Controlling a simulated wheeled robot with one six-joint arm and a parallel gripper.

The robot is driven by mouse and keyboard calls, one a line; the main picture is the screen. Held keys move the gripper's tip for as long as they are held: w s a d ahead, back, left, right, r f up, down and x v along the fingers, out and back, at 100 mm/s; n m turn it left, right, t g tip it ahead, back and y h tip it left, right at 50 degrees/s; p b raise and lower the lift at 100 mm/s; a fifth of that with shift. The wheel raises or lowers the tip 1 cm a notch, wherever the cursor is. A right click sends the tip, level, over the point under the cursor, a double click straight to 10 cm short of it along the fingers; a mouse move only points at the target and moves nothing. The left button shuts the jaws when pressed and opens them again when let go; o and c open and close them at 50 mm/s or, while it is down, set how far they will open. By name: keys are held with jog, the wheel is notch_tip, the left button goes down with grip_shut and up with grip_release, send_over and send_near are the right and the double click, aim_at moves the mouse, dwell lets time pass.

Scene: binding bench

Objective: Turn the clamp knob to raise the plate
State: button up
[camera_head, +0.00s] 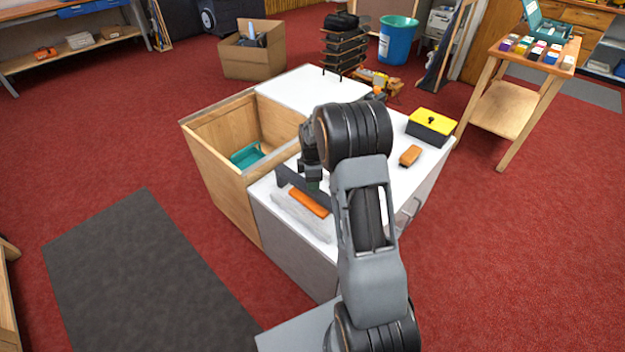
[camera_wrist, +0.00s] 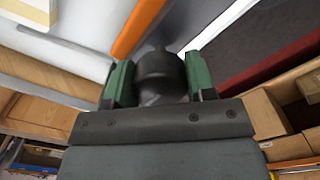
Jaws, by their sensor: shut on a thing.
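The clamp is a dark frame (camera_head: 287,177) on the white bench top, over a pale grey base (camera_head: 292,217). An orange piece (camera_head: 309,202) lies on the base; it also shows in the wrist view as an orange strip (camera_wrist: 137,28). The dark round knob (camera_wrist: 160,70) sits between the green fingers of my gripper (camera_wrist: 158,80), which is shut on it. In the head view my gripper (camera_head: 312,182) is over the clamp, and my arm hides the knob and the right part of the clamp. The plate cannot be clearly made out.
Left of the clamp is an open wooden bin (camera_head: 215,150) with a teal tray (camera_head: 246,155) inside. An orange-brown block (camera_head: 410,156) and a yellow-lidded black box (camera_head: 431,125) stand on the right of the bench. The white top (camera_head: 310,88) behind is largely clear.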

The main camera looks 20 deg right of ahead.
jog(key=n, duration=0.5)
jog(key=shift+s+a+f+n, duration=0.1)
jog(key=shift+s+f+n, duration=0.1)
jog(key=shift+f+n, duration=0.15)
jog(key=n, duration=0.4)
jog(key=shift+n, duration=0.65)
jog(key=o, duration=0.9)
jog(key=shift+w+r, duration=0.1)
jog(key=shift+r, duration=0.05)
jog(key=shift+w+r, duration=0.1)
jog(key=shift+r, duration=0.25)
notch_tip(320, 180, up, 13)
jog(key=shift+r+p, duration=0.1)
jog(key=shift+p, duration=0.5)
